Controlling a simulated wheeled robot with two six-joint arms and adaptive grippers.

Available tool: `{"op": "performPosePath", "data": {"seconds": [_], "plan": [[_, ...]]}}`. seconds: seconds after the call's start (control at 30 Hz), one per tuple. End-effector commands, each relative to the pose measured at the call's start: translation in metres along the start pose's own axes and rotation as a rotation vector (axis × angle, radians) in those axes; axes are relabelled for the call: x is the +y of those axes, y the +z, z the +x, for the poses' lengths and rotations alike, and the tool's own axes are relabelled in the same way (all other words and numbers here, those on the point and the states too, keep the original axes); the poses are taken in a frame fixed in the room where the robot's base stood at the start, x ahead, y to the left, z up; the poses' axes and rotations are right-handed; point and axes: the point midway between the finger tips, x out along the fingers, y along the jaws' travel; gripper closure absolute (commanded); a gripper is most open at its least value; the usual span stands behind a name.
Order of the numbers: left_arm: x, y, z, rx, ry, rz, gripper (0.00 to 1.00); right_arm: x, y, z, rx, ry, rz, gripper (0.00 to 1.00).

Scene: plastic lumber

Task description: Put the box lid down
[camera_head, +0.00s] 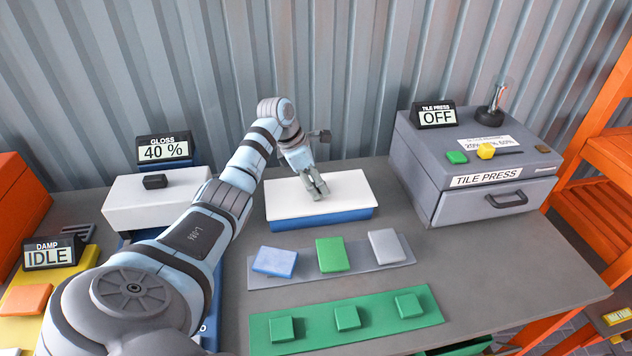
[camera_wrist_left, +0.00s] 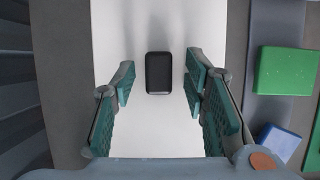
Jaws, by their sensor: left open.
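The white box lid (camera_head: 345,186) lies flat on the blue box (camera_head: 345,215) in the middle of the table. In the left wrist view the lid (camera_wrist_left: 120,30) carries a dark knob (camera_wrist_left: 158,73). My left gripper (camera_head: 316,190) points down over the lid. In the left wrist view its fingers (camera_wrist_left: 160,85) are open, one on each side of the knob, with gaps to both sides. The knob is hidden behind the gripper in the head view. My right gripper is not in view.
A white unit with a dark knob (camera_head: 155,182) stands left, below the gloss display (camera_head: 163,150). A grey tile press (camera_head: 465,170) stands right. A grey strip (camera_head: 345,271) and a green strip (camera_head: 375,331) with tiles lie in front. Corrugated wall closes the back.

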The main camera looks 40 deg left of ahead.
Motion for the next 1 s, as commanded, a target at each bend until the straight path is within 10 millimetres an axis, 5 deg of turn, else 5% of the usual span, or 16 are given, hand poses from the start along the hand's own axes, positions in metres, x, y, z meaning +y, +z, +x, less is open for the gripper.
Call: {"op": "performPosePath", "data": {"seconds": [0.17, 0.5, 1.0], "plan": [[0.001, 0.001, -0.026, -0.002, 0.005, 0.002, 0.59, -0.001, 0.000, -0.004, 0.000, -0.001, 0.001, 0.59], [0.001, 0.002, -0.112, -0.002, 0.003, 0.000, 0.59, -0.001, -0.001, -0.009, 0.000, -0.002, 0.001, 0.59], [0.000, 0.001, -0.122, 0.000, 0.000, 0.000, 0.59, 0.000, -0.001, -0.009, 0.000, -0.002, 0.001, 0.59]]}}
